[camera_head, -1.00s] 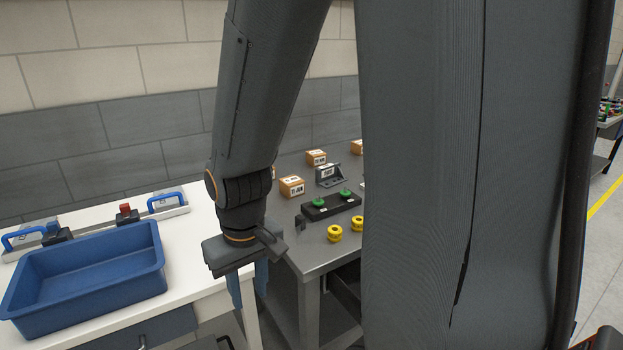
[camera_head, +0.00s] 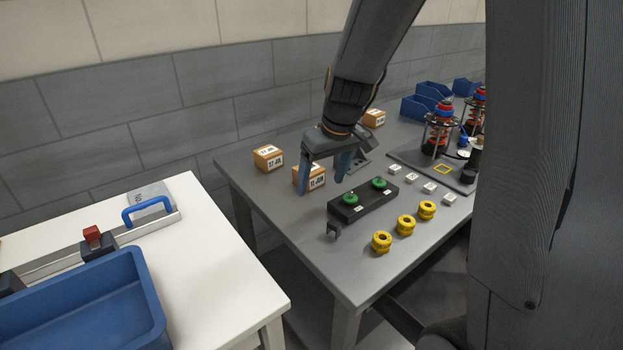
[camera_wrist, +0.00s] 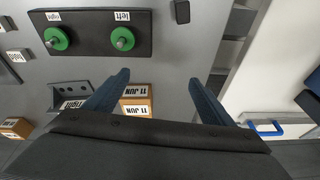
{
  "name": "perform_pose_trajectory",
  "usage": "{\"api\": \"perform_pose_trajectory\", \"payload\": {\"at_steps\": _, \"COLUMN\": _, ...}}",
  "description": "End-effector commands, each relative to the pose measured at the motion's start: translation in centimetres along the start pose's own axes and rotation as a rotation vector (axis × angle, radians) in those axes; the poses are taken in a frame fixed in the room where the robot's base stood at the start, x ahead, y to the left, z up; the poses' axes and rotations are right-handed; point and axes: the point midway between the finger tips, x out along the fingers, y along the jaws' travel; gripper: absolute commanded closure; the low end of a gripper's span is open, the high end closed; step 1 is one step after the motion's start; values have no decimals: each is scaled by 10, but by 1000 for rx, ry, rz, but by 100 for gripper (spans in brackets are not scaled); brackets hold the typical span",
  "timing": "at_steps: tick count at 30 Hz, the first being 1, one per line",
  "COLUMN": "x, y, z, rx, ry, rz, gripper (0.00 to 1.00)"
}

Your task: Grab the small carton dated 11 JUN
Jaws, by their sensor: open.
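The small carton dated 11 JUN (camera_head: 314,179) is a light brown box with white date labels, standing on the grey metal table. It also shows in the wrist view (camera_wrist: 137,106), close to the left finger and partly hidden by my gripper's body. My gripper (camera_head: 322,184) is open, with two blue fingers pointing down. In the head view the fingers overlap the carton's area; in the wrist view the gap between the fingertips (camera_wrist: 158,79) lies to the right of the carton. Nothing is held, and I see no clear contact.
Another carton (camera_head: 268,158), its label seemingly 27 JUL, stands to the left; a third (camera_head: 374,118) is farther back. A black block with green knobs (camera_head: 363,201), a grey bracket (camera_wrist: 72,93) and yellow rings (camera_head: 405,225) are near. A blue bin (camera_head: 140,275) is on the white table.

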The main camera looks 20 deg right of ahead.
Motion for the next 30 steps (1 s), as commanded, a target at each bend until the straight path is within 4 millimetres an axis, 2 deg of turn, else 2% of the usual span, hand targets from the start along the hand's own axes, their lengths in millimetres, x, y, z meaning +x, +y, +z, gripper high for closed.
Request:
{"api": "perform_pose_trajectory", "payload": {"at_steps": 1, "x": 8, "y": 12, "z": -24, "rx": -33, "ry": 28, "rz": -6, "gripper": 23}}
{"api": "perform_pose_trajectory", "payload": {"at_steps": 3, "x": 13, "y": 24, "z": -51, "rx": -84, "ry": 64, "rz": -12, "gripper": 23}}
{"api": "perform_pose_trajectory", "payload": {"at_steps": 6, "x": 16, "y": 36, "z": -77, "rx": -138, "ry": 99, "rz": -17, "gripper": 23}}
{"api": "perform_pose_trajectory", "payload": {"at_steps": 8, "x": 18, "y": 39, "z": -86, "rx": -158, "ry": 112, "rz": -18, "gripper": 23}}
{"api": "perform_pose_trajectory", "payload": {"at_steps": 20, "x": 48, "y": 38, "z": -95, "rx": -174, "ry": 117, "rz": -20, "gripper": 23}}
{"api": "perform_pose_trajectory", "payload": {"at_steps": 30, "x": 86, "y": 38, "z": -102, "rx": -175, "ry": 116, "rz": -21, "gripper": 23}}
